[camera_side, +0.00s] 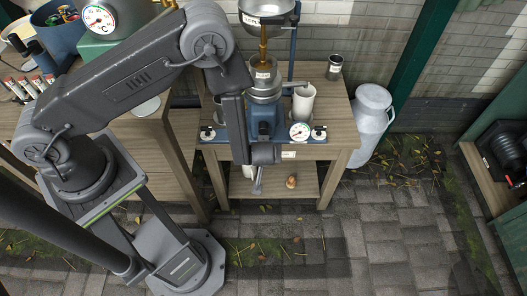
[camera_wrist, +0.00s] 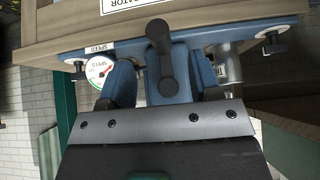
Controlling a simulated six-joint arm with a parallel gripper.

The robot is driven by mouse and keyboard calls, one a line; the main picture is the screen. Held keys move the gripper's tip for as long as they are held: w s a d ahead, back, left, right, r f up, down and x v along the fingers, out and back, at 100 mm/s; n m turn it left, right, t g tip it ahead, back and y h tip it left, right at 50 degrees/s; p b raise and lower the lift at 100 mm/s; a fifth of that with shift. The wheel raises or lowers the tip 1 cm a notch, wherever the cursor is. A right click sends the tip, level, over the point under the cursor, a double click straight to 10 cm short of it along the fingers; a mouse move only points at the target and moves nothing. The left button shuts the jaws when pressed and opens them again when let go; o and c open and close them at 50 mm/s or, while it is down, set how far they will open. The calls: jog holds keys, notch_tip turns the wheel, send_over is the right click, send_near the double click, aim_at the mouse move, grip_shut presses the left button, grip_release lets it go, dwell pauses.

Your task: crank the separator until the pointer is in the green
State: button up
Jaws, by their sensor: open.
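The separator (camera_side: 264,84) stands on a wooden bench, with a grey bowl section above a blue base. Its dark grey crank (camera_wrist: 160,48) shows in the wrist view, between my gripper's blue fingers (camera_wrist: 166,82). In the side view, the crank's end (camera_side: 257,187) hangs below my gripper (camera_side: 262,156), in front of the bench edge. My gripper is open; contact with the crank cannot be told. The white round speed gauge (camera_side: 300,131) has coloured marks; it also shows in the wrist view (camera_wrist: 101,79). Its pointer is too small to read surely.
A red-marked temperature gauge (camera_side: 99,19) is at upper left. The paved floor in front is clear.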

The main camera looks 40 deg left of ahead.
jog(key=shift+x, duration=2.95)
jog(key=shift+w+a+f, duration=0.1)
jog(key=shift+w+f, duration=0.05)
jog(key=shift+f, duration=0.05)
jog(key=c, duration=1)
jog(key=shift+o, duration=0.2)
